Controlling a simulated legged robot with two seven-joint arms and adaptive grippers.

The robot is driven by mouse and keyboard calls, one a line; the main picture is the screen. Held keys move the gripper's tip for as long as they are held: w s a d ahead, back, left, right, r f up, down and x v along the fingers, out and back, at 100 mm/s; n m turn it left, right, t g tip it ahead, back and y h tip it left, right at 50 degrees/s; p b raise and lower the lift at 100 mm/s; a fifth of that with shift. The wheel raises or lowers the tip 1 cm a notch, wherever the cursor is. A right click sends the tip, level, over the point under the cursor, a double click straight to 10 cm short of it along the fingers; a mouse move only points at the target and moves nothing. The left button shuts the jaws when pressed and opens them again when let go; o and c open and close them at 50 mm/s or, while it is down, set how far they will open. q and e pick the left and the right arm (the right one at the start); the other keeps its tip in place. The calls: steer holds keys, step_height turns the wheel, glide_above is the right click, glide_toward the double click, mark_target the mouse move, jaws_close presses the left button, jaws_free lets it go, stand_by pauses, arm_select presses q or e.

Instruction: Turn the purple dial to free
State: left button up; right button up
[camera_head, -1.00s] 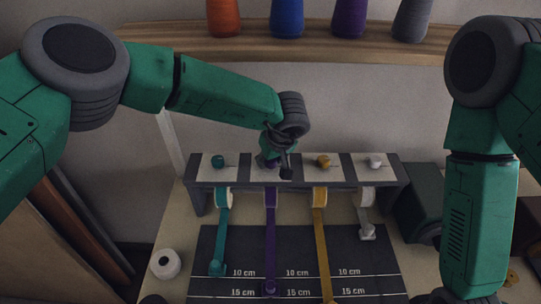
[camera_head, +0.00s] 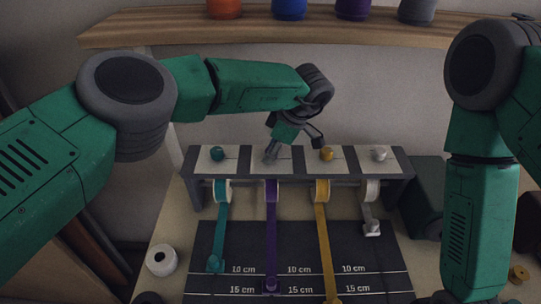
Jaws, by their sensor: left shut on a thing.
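A grey rack (camera_head: 300,180) holds a row of dials on pale plates, above spools with coloured ribbons. My left gripper (camera_head: 270,157) reaches down over the second plate, in the purple ribbon's column. It is shut on the purple dial, which its fingers hide; the dial's pointer and setting cannot be read. The purple ribbon (camera_head: 271,225) hangs from its spool and runs forward over the dark measuring mat (camera_head: 298,238), its end near the 15 cm line. My right arm stands at the right; its gripper is out of view.
A teal dial (camera_head: 217,154) is to the left, a yellow dial (camera_head: 327,154) and a white dial (camera_head: 379,154) to the right. A white roll (camera_head: 161,260) stands left of the mat. A wooden shelf (camera_head: 300,30) with coloured spools is above; a dark green box (camera_head: 424,195) is right.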

arm_select(q)
steer(key=shift+d+n+g+b, duration=0.15)
steer(key=shift+n+g+b, duration=0.2)
steer(key=shift+n, duration=0.25)
arm_select(e)
steer(key=shift+f, duration=0.55)
arm_select(q)
steer(key=shift+r, duration=0.15)
steer(key=o, duration=1.1)
steer(key=shift+w, duration=0.1)
steer(key=shift+o, duration=0.2)
steer(key=shift+d, duration=0.15)
arm_select(e)
steer(key=shift+d+f, duration=0.15)
arm_select(q)
steer(key=shift+d, duration=0.1)
arm_select(e)
steer(key=shift+w+d, duration=0.1)
steer(key=shift+s, duration=0.2)
